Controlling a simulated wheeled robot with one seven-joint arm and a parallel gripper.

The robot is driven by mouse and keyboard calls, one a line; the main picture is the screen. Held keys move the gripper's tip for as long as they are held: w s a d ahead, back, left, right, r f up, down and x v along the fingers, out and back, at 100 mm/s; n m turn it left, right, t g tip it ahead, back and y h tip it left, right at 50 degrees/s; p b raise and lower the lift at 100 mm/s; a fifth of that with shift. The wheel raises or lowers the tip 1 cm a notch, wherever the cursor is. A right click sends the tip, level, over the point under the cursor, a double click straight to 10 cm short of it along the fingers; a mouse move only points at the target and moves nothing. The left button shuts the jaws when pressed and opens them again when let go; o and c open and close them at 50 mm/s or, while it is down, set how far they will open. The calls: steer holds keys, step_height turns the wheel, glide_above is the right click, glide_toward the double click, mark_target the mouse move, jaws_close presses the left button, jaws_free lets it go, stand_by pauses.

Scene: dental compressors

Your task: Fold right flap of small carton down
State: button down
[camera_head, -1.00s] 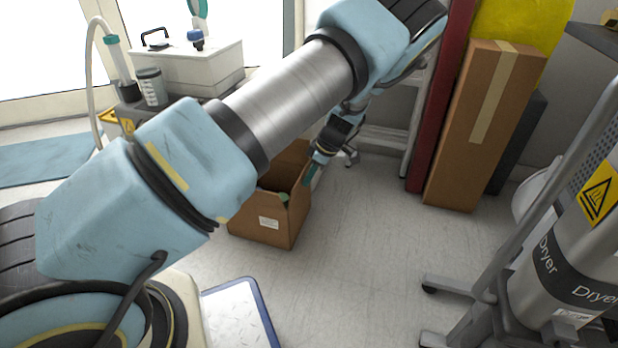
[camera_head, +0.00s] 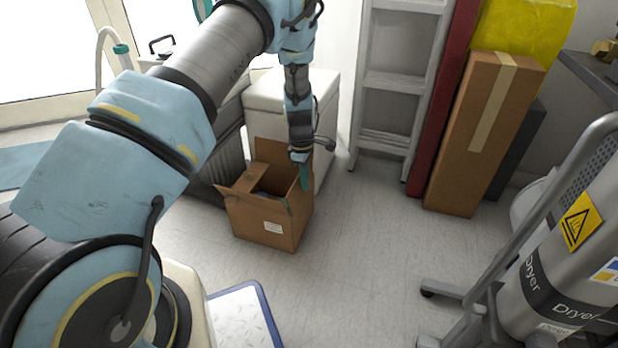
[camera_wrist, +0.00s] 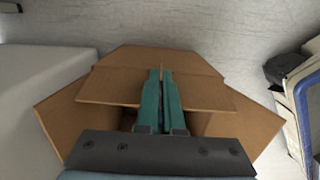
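The small brown carton (camera_head: 262,222) stands on the floor with its top open and a white label on its front. In the wrist view its right flap (camera_wrist: 110,88) lies across the middle under my fingers, and other flaps spread out to the left (camera_wrist: 72,112) and right (camera_wrist: 248,128). My gripper (camera_head: 304,172) points down at the carton's right edge. In the wrist view its teal fingers (camera_wrist: 160,72) are close together with only a thin gap and nothing seen between them. Whether the tips touch the flap is unclear. Part of the inside is hidden.
A white cabinet (camera_head: 325,105) stands close behind the carton. A ladder (camera_head: 392,85), a red panel (camera_head: 432,130) and a tall carton (camera_head: 485,135) line the back wall. A wheeled dryer (camera_head: 560,270) is at the right. The floor (camera_head: 365,230) between is clear.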

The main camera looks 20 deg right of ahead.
steer(key=shift+w+a+g+h+p, duration=0.3)
steer(key=shift+w+a+g+h, duration=0.3)
steer(key=shift+g+h, duration=0.35)
steer(key=shift+w+a+f+g+h, duration=0.15)
steer(key=shift+w+a+g+h, duration=0.1)
steer(key=shift+g+h, duration=0.25)
steer(key=shift+w+a+f+g+h, duration=0.2)
steer(key=shift+g+h, duration=0.15)
steer(key=shift+h, duration=0.2)
steer(key=shift+w+a+f+g+h+b, duration=0.2)
steer(key=shift+a+f+g+h+b, duration=0.05)
steer(key=shift+g+h+b, duration=0.5)
steer(key=shift+w+a+f+g+h+b, duration=0.25)
steer(key=shift+g+h+b, duration=0.4)
steer(key=shift+h+b, duration=0.05)
steer(key=shift+w+a+f+g+h+b, duration=0.2)
steer(key=shift+a+f+g+h+b, duration=0.05)
steer(key=shift+g+h+b, duration=0.5)
steer(key=c, duration=1)
jaws_free()
steer(key=shift+c, duration=0.2)
steer(key=shift+r, duration=0.15)
